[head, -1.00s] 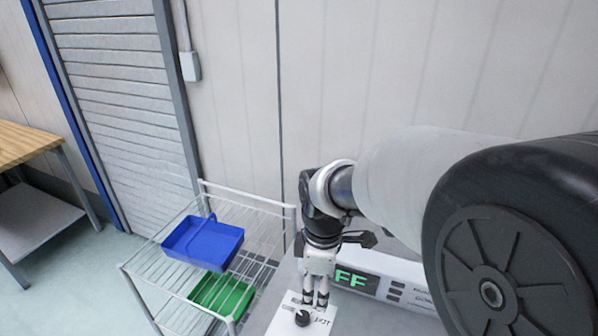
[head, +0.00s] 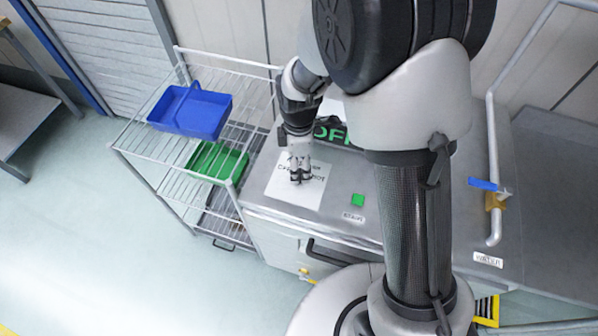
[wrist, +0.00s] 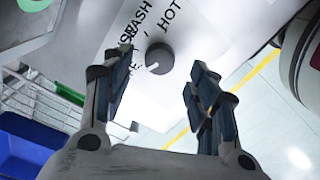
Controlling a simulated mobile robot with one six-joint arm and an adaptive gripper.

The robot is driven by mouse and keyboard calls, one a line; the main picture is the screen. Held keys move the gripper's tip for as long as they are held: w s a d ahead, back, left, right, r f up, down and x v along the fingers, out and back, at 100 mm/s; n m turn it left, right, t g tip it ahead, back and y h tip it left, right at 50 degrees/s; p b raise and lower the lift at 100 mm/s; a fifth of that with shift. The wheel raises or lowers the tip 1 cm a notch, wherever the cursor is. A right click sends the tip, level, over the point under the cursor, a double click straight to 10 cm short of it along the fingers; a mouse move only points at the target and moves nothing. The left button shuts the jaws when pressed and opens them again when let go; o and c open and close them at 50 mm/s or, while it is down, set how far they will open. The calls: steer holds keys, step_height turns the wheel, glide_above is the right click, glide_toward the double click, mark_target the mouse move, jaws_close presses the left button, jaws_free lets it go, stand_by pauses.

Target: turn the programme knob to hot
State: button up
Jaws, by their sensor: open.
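The programme knob (wrist: 160,57) is a dark round knob on a white label plate (wrist: 200,40) in the wrist view. Its white pointer points to the lower left, away from the word HOT. WASH and other lettering left of the knob are partly covered by a finger. My gripper (wrist: 161,72) is open, one finger on each side of the knob in this view; I cannot tell whether they touch it. In the head view my gripper (head: 299,170) is over the white plate (head: 283,189) and mostly hides the knob. A display (head: 330,133) behind it reads OFF in green.
A green button (head: 358,200) is right of the plate on the grey machine top. A wire rack (head: 180,176) stands left, holding a blue tray (head: 190,110) and a green tray (head: 216,161). A bent rail (head: 492,150) rises at right.

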steer(key=shift+f+b, duration=0.35)
steer(key=shift+f, duration=1.6)
steer(key=shift+c, duration=0.4)
steer(key=c, duration=1)
